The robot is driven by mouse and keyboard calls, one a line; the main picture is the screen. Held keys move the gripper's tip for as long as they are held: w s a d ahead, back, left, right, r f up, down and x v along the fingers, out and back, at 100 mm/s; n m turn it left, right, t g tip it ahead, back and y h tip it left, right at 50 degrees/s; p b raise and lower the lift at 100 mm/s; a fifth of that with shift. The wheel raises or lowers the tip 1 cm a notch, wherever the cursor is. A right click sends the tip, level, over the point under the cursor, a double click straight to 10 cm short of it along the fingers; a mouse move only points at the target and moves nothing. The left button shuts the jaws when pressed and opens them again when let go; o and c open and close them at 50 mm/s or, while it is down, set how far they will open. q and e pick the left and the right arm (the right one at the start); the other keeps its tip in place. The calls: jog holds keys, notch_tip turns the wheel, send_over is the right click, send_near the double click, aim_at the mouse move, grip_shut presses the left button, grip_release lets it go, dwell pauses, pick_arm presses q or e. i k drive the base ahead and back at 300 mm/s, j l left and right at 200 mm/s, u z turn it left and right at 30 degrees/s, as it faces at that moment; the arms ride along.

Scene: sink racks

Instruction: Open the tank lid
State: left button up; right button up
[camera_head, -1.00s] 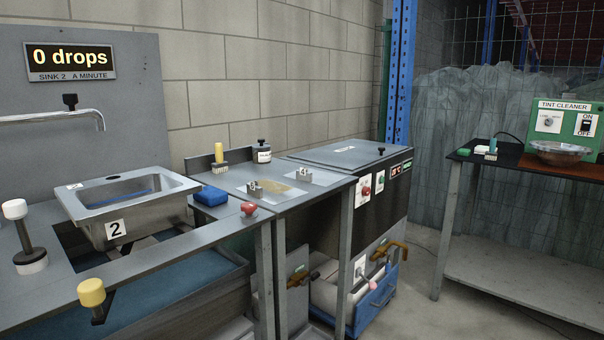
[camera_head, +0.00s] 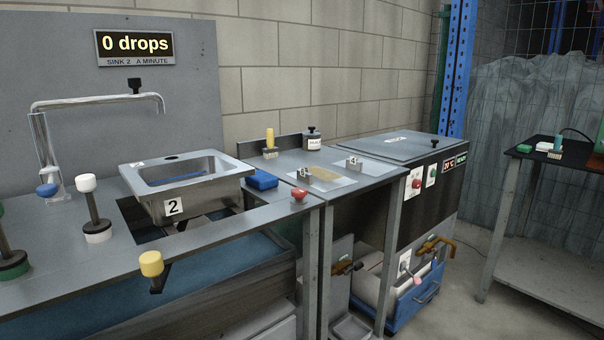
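The tank (camera_head: 405,216) stands right of the sink bench, with a dark front carrying buttons and small displays. Its flat grey lid (camera_head: 385,149) lies closed on top, with a white label on it. A small black knob (camera_head: 434,143) sits near the lid's front right corner. Neither of my grippers shows in the head view.
Sink 2 (camera_head: 190,190) sits raised in the bench at left, under a tap. A blue sponge (camera_head: 262,179), a brush (camera_head: 270,143), a jar (camera_head: 312,139) and a red knob (camera_head: 299,194) are on the benches. A blue crate (camera_head: 418,302) is below the tank. Floor is clear before the right table.

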aim_at(402, 145)
jog(key=i+l+z, duration=0.1)
jog(key=l, duration=0.3)
jog(key=i+l, duration=0.15)
jog(key=l, duration=0.2)
jog(key=i+l+z, duration=0.15)
jog(key=l, duration=0.25)
jog(key=i+l+z, duration=0.1)
jog(key=l, duration=0.25)
